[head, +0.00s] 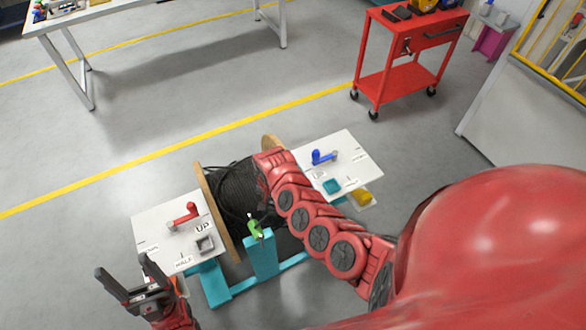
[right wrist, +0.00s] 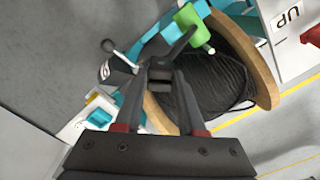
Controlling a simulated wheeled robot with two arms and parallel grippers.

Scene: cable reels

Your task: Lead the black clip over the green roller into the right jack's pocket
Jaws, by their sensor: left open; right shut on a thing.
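The green roller (head: 255,228) stands on the teal stand in front of the reel; it also shows in the right wrist view (right wrist: 190,18). My right gripper (right wrist: 160,80) is shut on a small dark piece, apparently the black clip (right wrist: 161,74), near the roller. In the head view my own right arm hides that gripper and the clip. The right jack's white panel (head: 350,157) carries a blue lever (head: 322,157) and a teal pocket (head: 332,187), which also shows in the right wrist view (right wrist: 97,118). My left gripper (head: 128,284) is open and empty, in front of the left panel.
The reel (head: 232,187) of black cable sits between the two panels. A red cart (head: 403,85) stands behind.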

